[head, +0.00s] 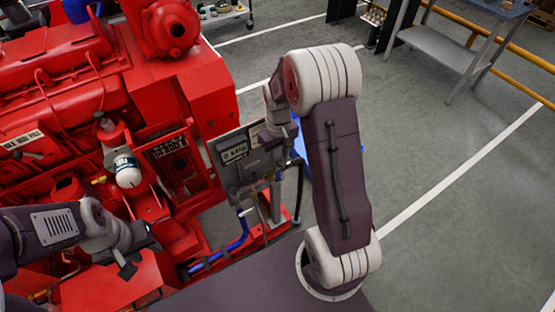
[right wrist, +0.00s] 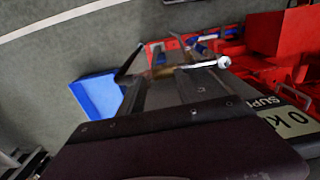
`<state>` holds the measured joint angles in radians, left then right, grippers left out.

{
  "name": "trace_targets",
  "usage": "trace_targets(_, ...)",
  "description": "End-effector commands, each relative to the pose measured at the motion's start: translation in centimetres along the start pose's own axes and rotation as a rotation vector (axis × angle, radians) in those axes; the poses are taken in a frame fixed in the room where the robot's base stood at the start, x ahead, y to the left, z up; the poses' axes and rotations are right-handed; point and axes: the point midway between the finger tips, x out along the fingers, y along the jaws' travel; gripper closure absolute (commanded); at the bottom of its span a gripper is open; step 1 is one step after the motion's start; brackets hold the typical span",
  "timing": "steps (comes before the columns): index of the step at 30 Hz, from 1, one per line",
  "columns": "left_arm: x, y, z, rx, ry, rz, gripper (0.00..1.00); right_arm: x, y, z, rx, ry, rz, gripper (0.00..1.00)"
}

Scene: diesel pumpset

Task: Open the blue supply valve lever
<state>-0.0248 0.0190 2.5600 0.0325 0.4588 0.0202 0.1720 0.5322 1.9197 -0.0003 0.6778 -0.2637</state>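The supply panel (head: 238,155) with its "0 kPa" label stands at the engine's right end; the label also shows in the right wrist view (right wrist: 285,118). Blue pipework (head: 238,238) runs below the panel. A small blue part (head: 245,211) there may be the lever, but it is too small to be sure. A silver rod with a white ball end (right wrist: 223,62) shows beyond my right gripper (right wrist: 180,85). That gripper's two dark fingers look apart and empty, beside the panel; the head view shows it only partly. My left gripper (head: 140,256) is open and empty over the red engine.
The red diesel engine (head: 60,80) fills the left side of the head view. A blue bin (right wrist: 97,93) is on the floor beyond the panel. A grey workbench (head: 440,45) stands at the back right. The floor to the right is clear.

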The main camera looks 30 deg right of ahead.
Motion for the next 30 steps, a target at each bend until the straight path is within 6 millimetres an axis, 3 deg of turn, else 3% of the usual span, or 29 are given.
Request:
trace_targets(8,0.2,0.0,0.0,0.000,0.000,0.000,0.64,1.4,0.4,0.5,0.014,-0.014,-0.004,0.60)
trace_targets(15,0.7,0.0,0.1,0.000,0.000,0.000,0.64,6.4,0.3,0.6,0.014,-0.017,-0.005,0.60)
trace_targets(21,0.9,0.0,0.1,0.000,0.000,0.000,0.64,9.1,0.3,0.6,0.014,-0.014,-0.004,0.60)
trace_targets(30,0.9,0.0,0.1,0.000,0.000,0.000,0.64,9.6,0.3,0.5,0.014,-0.011,-0.003,0.60)
